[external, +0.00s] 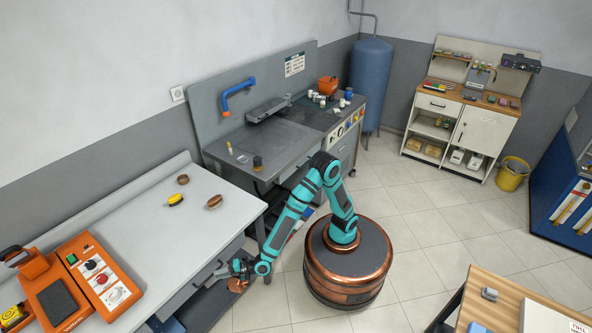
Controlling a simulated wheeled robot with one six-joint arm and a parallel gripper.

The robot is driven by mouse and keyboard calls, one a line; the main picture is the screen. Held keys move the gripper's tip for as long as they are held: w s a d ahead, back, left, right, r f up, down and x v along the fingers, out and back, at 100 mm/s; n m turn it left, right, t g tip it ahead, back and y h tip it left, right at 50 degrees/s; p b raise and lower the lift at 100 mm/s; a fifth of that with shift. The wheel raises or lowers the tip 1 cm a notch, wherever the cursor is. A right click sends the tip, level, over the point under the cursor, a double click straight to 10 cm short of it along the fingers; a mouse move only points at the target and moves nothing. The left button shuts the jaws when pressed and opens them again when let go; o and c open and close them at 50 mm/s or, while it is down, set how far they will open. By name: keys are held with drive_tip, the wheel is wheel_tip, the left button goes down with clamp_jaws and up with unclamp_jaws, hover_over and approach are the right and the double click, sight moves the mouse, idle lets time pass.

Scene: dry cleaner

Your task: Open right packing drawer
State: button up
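A long light-grey table (160,225) runs along the left wall. A grey drawer front (188,291) shows under its front edge, and it looks flush with the table's front. My gripper (222,269) is at this front, close to where a handle would be. The handle is mostly hidden by the gripper. The fingers are small, and I cannot tell if they are open, shut or touching the handle. The arm reaches down and left from the round copper base.
An orange machine (98,276) stands on the table's left end. A grey workbench (275,150) adjoins behind. A wooden table (505,305) is at lower right. Tiled floor (440,220) is clear on the right.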

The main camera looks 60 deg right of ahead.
sight(210, 276)
drive_tip(key=shift+x, duration=2.65)
clamp_jaws()
